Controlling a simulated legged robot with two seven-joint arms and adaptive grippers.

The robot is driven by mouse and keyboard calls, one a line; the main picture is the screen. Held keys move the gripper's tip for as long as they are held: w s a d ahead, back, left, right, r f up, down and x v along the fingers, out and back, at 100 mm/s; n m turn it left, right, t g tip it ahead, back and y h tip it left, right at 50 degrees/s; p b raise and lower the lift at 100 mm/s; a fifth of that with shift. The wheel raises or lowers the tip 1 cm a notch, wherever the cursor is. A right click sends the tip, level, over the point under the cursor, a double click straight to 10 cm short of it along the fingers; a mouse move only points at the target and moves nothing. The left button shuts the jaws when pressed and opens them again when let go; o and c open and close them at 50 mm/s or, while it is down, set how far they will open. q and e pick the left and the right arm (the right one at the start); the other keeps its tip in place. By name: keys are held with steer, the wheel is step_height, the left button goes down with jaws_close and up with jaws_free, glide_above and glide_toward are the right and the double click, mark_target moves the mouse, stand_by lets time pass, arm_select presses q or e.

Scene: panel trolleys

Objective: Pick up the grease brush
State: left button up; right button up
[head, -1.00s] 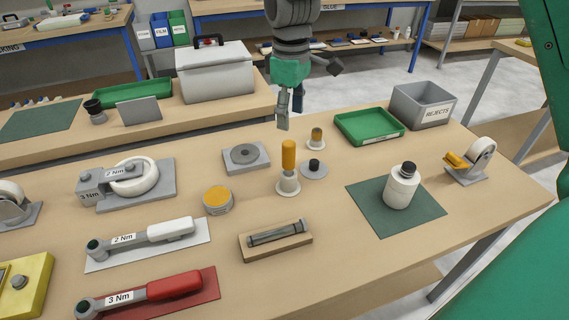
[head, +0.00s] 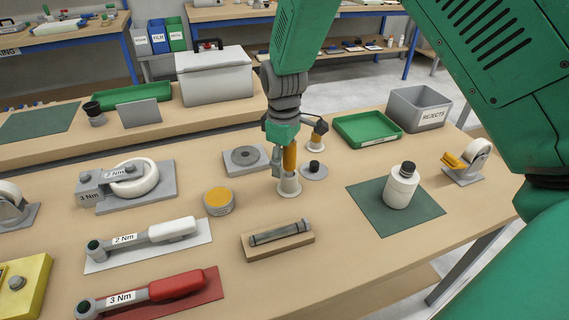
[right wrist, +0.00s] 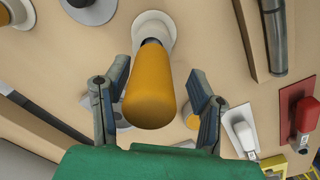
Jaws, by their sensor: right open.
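The grease brush (head: 290,157) has an orange handle and stands upright in a round white holder (head: 289,188) on the wooden bench. My right gripper (head: 281,165) is at the handle, coming down from above, and partly hides it. In the right wrist view the orange handle (right wrist: 150,98) stands between the two open fingers of the gripper (right wrist: 160,80), with visible gaps on both sides. The bristles are hidden in the holder. My left gripper is not in view.
A smaller orange-topped piece (head: 316,140) and a grey disc with a black knob (head: 314,170) stand close to the right. An orange-lidded tin (head: 218,201) is at the left. A wooden block with a dark rod (head: 278,241) lies in front.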

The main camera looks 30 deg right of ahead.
steer(key=shift+d, duration=0.35)
steer(key=shift+s+d+f, duration=0.1)
steer(key=shift+d+f, duration=0.1)
steer(key=shift+d, duration=0.6)
jaws_close()
steer(key=shift+d, duration=0.15)
steer(key=shift+a+r, duration=0.1)
steer(key=shift+a, duration=0.45)
step_height(320, 180, up, 9)
steer(key=shift+d+r+p, duration=0.15)
steer(key=shift+r+p, duration=0.05)
steer(key=shift+p, duration=0.3)
steer(key=shift+r, duration=0.2)
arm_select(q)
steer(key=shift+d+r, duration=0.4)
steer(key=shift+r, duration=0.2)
arm_select(e)
steer(key=shift+a+r, duration=0.15)
steer(key=shift+a, duration=0.15)
